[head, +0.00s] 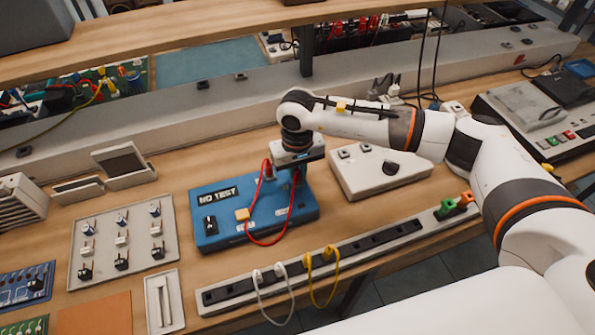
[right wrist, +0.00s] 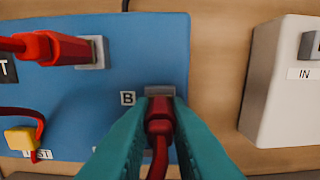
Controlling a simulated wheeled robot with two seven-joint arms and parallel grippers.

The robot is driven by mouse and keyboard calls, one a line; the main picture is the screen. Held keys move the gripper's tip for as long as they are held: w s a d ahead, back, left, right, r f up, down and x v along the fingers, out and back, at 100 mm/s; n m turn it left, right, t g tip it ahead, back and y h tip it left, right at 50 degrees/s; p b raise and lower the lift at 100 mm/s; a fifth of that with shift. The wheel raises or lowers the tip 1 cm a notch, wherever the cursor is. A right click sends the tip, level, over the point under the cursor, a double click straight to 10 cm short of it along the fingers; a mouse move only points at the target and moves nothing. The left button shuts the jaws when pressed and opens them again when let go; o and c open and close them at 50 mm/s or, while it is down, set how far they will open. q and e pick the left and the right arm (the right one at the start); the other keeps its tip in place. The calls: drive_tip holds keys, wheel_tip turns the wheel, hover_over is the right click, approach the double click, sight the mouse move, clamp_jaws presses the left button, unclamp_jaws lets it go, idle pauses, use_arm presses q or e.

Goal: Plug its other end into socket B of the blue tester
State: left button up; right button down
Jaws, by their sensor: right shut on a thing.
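The blue tester (head: 225,227) lies on the bench with its display reading NO TEST; it also fills much of the right wrist view (right wrist: 100,120). One red plug (head: 267,169) sits in its upper left socket, and the red cable (head: 250,225) loops from it over the tester's front edge. My right gripper (head: 297,172) is over the tester's right side. In the right wrist view its teal fingers (right wrist: 160,125) are shut on the other red plug (right wrist: 160,115). That plug's front meets grey socket B (right wrist: 161,91); how deep it sits I cannot tell. My left gripper is out of view.
A pale box (head: 380,172) marked IN stands close right of the tester. A power strip (head: 340,262) with white and yellow cords runs along the front. A tray of small plugs (head: 122,240) lies to the left.

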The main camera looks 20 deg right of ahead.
drive_tip(key=shift+b, duration=0.45)
idle(0.6)
drive_tip(key=c, duration=1.3)
unclamp_jaws()
wheel_tip(320, 180, up, 17)
